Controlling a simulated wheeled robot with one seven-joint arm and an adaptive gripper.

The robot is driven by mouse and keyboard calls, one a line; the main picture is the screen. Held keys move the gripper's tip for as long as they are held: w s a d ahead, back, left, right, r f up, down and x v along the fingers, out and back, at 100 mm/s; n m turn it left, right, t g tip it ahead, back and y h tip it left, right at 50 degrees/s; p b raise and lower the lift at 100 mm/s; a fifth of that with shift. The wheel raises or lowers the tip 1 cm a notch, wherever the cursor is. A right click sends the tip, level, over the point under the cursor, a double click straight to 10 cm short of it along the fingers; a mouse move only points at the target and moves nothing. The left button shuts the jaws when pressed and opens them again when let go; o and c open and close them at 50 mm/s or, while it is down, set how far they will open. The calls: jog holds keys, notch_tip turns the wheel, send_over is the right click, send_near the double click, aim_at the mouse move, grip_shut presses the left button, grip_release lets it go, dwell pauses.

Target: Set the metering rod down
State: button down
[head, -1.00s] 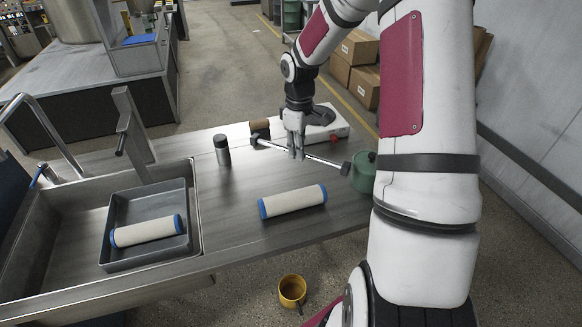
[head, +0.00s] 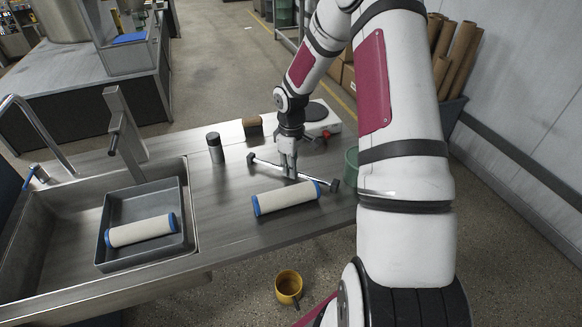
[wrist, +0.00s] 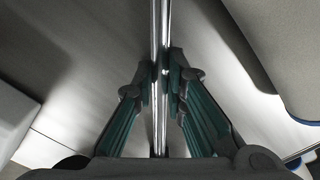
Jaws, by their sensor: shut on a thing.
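The metering rod (head: 268,167) is a thin shiny bar with dark end pieces, low over the steel counter (head: 215,220) just behind a white roller. My gripper (head: 290,177) is shut on the rod near its middle, pointing down. In the wrist view the rod (wrist: 160,45) runs lengthwise between the fingertips (wrist: 161,78). I cannot tell whether the rod touches the counter.
A white roller with blue ends (head: 285,199) lies close in front of the rod. Another roller (head: 141,231) lies in a grey tray (head: 107,222) in the sink. A dark cylinder (head: 215,149), brown block (head: 252,126), white scale (head: 327,124) and green container (head: 351,165) stand around.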

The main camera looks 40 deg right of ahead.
jog(key=c, duration=1.6)
grip_release()
jog(key=shift+c, duration=0.2)
jog(key=s+a+r+m+h, duration=0.1)
jog(key=s+a+r, duration=0.15)
jog(key=r, duration=0.85)
jog(key=s+a+r, duration=0.1)
jog(key=a+r, duration=0.3)
jog(key=r, duration=0.7)
jog(key=s+a+r+m+t, duration=0.1)
jog(key=s+a+r, duration=0.2)
jog(key=s, duration=0.3)
jog(key=s+a+r+m+t, duration=0.2)
jog(key=s+a+r, duration=0.2)
jog(key=s, duration=0.3)
jog(key=s+a+r+m+t+y, duration=0.1)
jog(key=s+a+r+t, duration=0.1)
jog(key=s+a, duration=0.4)
jog(key=shift+s+r+m+b, duration=0.3)
jog(key=shift+s+r+m, duration=0.1)
jog(key=shift+s+r, duration=0.35)
